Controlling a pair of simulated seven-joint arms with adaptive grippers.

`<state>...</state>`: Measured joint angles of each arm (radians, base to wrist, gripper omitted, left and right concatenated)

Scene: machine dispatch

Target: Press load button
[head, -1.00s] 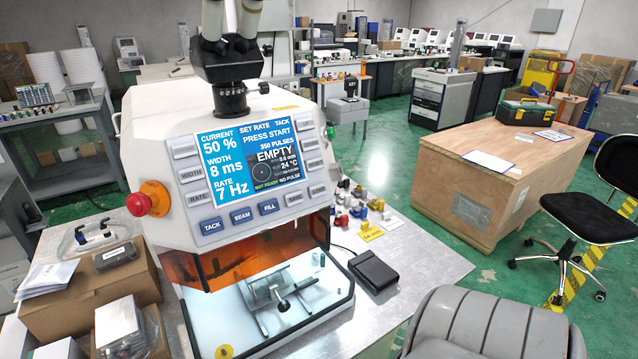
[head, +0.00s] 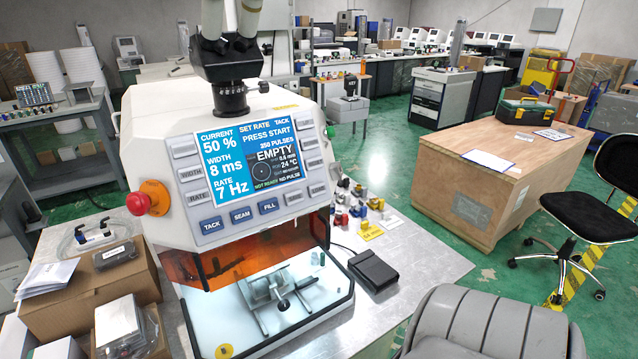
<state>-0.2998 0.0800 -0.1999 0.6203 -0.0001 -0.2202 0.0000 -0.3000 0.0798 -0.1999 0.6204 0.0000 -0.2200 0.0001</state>
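A white welding machine (head: 155,115) with a microscope head stands on a metal bench. Its blue screen (head: 225,165) reads 50 %, 8 ms, 7 Hz, "PRESS START", "EMPTY" and "NOT READY". Below the screen is a row of buttons: TACK, SEAM, FILL, then two greyer ones. The rightmost, apparently the load button (head: 318,189), has lettering too small to read surely. Nothing covers or touches it. Neither of my grippers shows in the head view.
A red emergency knob (head: 138,203) sticks out at the machine's left. A black pedal (head: 373,270) lies on the bench to its right. Cardboard boxes (head: 90,290) crowd the left. A grey ribbed, rounded object (head: 487,325) fills the lower right.

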